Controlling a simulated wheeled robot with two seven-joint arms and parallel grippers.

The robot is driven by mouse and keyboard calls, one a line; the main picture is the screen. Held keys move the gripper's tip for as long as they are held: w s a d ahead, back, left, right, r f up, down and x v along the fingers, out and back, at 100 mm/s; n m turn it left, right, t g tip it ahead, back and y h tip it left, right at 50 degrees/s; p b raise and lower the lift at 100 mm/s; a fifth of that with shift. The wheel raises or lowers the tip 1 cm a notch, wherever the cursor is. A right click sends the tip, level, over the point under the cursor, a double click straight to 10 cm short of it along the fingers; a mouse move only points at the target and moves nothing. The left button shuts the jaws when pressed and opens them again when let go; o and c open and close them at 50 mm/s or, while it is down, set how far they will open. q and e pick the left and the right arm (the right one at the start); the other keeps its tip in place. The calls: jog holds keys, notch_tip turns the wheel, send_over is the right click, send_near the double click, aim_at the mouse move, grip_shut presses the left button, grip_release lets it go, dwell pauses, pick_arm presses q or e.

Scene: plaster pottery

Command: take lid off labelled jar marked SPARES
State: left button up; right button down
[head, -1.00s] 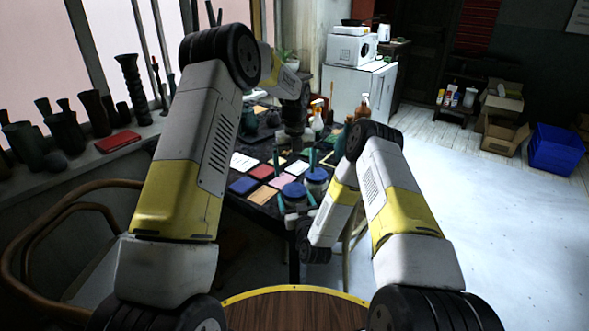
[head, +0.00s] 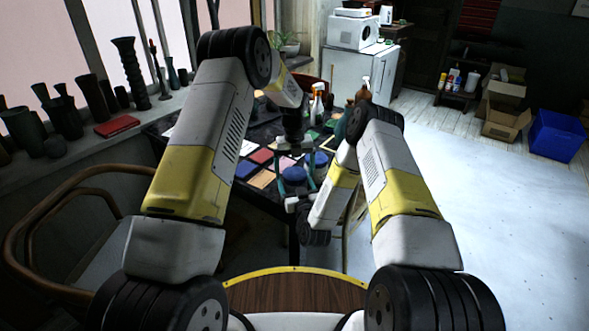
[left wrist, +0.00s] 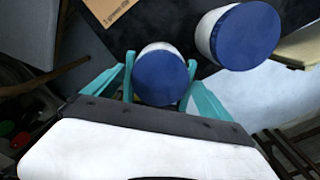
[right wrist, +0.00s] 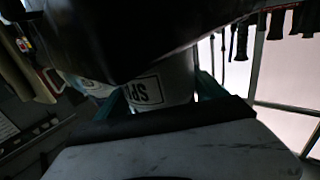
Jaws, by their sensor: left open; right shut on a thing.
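The SPARES jar is white with a blue lid (head: 294,174) and stands at the near edge of the dark table. Its lid is on. In the right wrist view the start of its label (right wrist: 143,90) shows between teal fingers; the rest is hidden. My right gripper (head: 297,189) is shut on the jar's body from the near side, below the lid. My left gripper (head: 295,166) points down over the jar, open. In the left wrist view the lid (left wrist: 162,78) lies between teal fingers, and I cannot tell whether the left ones touch it.
A second blue-lidded white jar (left wrist: 245,36) stands close beside, behind and to the right. Coloured tiles (head: 262,178) lie flat to the left. Spray bottles (head: 317,103) stand farther back on the table. A bentwood chair (head: 70,215) is at the left.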

pick_arm(q)
jog(key=c, duration=1.4)
jog(key=n, duration=0.6)
jog(key=shift+c, duration=0.2)
jog(key=n, duration=1.1)
jog(key=shift+r+n, duration=0.1)
jog(key=shift+n, duration=0.3)
jog(key=n, duration=0.4)
jog(key=shift+n, duration=0.4)
jog(key=n, duration=1.4)
jog(key=shift+n, duration=0.3)
jog(key=n, duration=0.9)
jog(key=shift+n, duration=0.3)
jog(key=n, duration=0.7)
jog(key=shift+r, duration=0.1)
jog(key=shift+r, duration=0.25)
